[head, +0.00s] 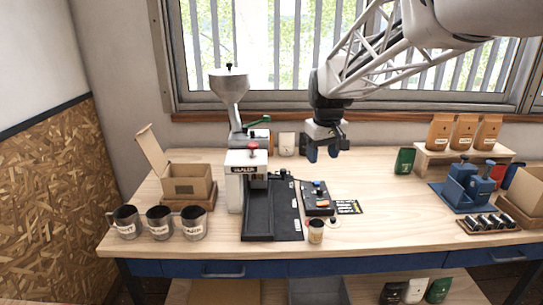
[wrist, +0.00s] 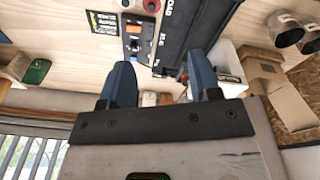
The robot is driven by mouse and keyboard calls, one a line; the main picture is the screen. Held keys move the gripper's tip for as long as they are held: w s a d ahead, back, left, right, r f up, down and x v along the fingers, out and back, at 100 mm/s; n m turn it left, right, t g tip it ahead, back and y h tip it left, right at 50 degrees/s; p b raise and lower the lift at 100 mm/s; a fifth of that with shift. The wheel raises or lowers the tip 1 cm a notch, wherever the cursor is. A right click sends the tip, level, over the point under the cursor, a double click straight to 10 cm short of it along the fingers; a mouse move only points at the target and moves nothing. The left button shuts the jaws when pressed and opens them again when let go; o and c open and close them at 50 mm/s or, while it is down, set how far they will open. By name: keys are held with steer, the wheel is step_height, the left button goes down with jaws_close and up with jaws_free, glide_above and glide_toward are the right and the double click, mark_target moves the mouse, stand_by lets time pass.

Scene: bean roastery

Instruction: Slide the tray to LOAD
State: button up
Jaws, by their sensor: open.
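The sealer (head: 246,185) is a white machine with a red knob, left of the table's middle. A long black track or tray bed (head: 259,222) runs from it toward the front edge. I cannot clearly separate the tray from this black bed. Small white lettering lies along its right side. The bed also shows in the wrist view (wrist: 185,38), with white lettering beside it that I cannot read fully. My gripper (head: 323,153) is open and empty, held above the table behind and right of the bed. Its two blue fingers show in the wrist view (wrist: 160,68).
A control box (head: 317,198) with buttons sits right of the bed, beside a dark label card (head: 348,207). Labelled mugs (head: 159,223) and a carton (head: 187,181) are at left. A blue press (head: 466,187) is at right.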

steer(key=w+a+f+n, duration=0.1)
steer(key=w+a+f, duration=0.15)
steer(key=w, duration=0.65)
steer(key=w+a+f+n, duration=0.1)
steer(key=w+f, duration=0.2)
steer(key=w, duration=0.7)
steer(key=n+g, duration=0.1)
steer(key=n, duration=0.2)
glide_above(284, 170)
steer(key=f, duration=1.1)
steer(key=shift+s+f, duration=0.3)
steer(key=shift+f, duration=0.05)
steer(key=shift+w+a+f, duration=0.1)
steer(key=shift+w+f, duration=0.3)
steer(key=shift+f, duration=0.1)
steer(key=shift+f, duration=3.8)
jaws_close()
